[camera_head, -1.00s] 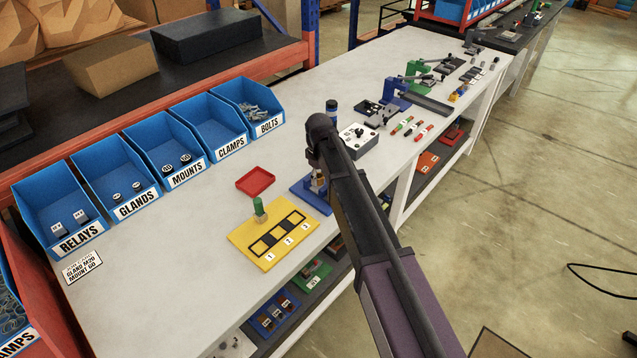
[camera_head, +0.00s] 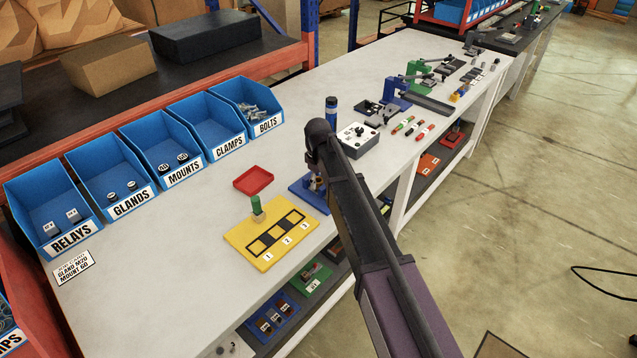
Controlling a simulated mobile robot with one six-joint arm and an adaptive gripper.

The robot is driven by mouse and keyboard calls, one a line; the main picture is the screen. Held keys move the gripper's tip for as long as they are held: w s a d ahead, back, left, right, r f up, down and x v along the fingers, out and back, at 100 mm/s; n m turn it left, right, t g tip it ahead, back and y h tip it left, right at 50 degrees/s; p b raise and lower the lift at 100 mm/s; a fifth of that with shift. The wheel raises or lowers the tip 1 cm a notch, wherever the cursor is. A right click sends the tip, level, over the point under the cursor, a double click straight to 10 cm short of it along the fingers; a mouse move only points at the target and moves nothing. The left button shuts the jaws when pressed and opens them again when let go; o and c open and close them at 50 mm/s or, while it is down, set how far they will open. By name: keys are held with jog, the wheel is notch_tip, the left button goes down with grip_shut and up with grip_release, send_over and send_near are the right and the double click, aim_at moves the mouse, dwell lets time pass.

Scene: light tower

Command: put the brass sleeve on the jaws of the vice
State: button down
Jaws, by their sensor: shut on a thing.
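The vice (camera_head: 306,197) has a blue base and stands on the bench, right of the yellow numbered board. My arm crosses in front of it and hides much of its jaws. My gripper (camera_head: 315,176) points down over the vice, mostly hidden behind my wrist. It is shut on a small brass-coloured piece, the brass sleeve (camera_head: 314,183), only a sliver of which shows, at the vice's jaws. I cannot tell whether the sleeve touches the jaws.
A yellow board (camera_head: 243,240) carries a green-topped part (camera_head: 256,205). A red tray (camera_head: 253,180) lies behind it. Labelled blue bins (camera_head: 140,200) line the back.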

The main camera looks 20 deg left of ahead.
jog(key=shift+f, duration=0.2)
jog(key=shift+c, duration=1.3)
grip_release()
jog(key=shift+r, duration=0.15)
notch_tip(320, 180, up, 12)
jog(key=p, duration=1.2)
jog(key=shift+r, duration=0.1)
